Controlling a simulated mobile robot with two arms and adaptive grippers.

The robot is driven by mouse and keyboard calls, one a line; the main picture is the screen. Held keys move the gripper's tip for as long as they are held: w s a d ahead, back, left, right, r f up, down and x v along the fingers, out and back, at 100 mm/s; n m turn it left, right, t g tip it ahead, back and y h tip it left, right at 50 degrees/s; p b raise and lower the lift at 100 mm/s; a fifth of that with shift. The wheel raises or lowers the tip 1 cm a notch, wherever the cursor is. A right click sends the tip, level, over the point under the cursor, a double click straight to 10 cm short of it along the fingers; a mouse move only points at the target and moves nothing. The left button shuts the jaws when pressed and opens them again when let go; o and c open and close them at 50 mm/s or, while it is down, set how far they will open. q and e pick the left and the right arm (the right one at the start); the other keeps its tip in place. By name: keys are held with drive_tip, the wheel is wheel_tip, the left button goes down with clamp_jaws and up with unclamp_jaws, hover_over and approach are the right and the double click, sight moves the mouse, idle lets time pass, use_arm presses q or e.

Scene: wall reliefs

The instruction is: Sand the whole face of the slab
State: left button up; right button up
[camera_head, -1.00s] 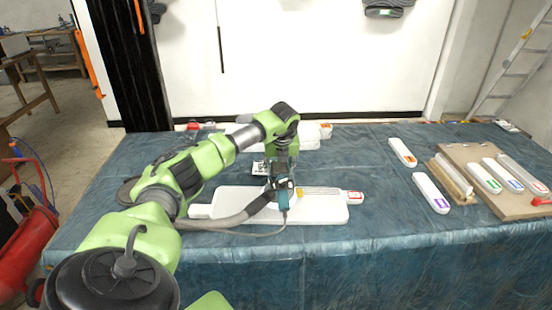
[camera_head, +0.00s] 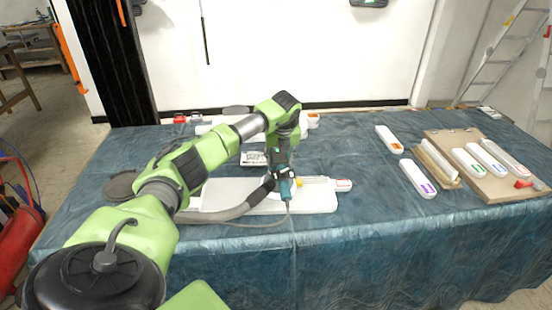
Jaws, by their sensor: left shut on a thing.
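The white slab (camera_head: 318,203) lies flat on the blue-covered table (camera_head: 370,225), in front of me. My left gripper (camera_head: 280,172) is shut on a teal and black sander (camera_head: 284,187), held upright over the slab's middle. The sander's pad looks to be at the slab's face, but I cannot tell if it touches. My right gripper is not in view.
A white tool with a red label (camera_head: 342,185) lies at the slab's right end. More white pieces (camera_head: 312,121) lie behind my arm. The table's front right is clear.

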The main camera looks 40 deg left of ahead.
use_arm(q)
drive_tip(key=shift+w+d+r, duration=0.1)
drive_tip(key=shift+w+r, duration=0.1)
drive_tip(key=shift+r, duration=0.05)
drive_tip(key=shift+w+d+b, duration=0.3)
drive_tip(key=shift+w+d, duration=0.95)
drive_tip(key=shift+w, duration=0.15)
drive_tip(key=w+d+b, duration=0.1)
drive_tip(key=w+d, duration=0.1)
drive_tip(key=shift+w+d, duration=0.4)
drive_tip(key=shift+d, duration=0.1)
drive_tip(key=w+d+b, duration=0.5)
drive_tip(key=shift+w+d, duration=0.15)
drive_tip(key=shift+w, duration=0.15)
idle(0.7)
drive_tip(key=shift+r, duration=0.1)
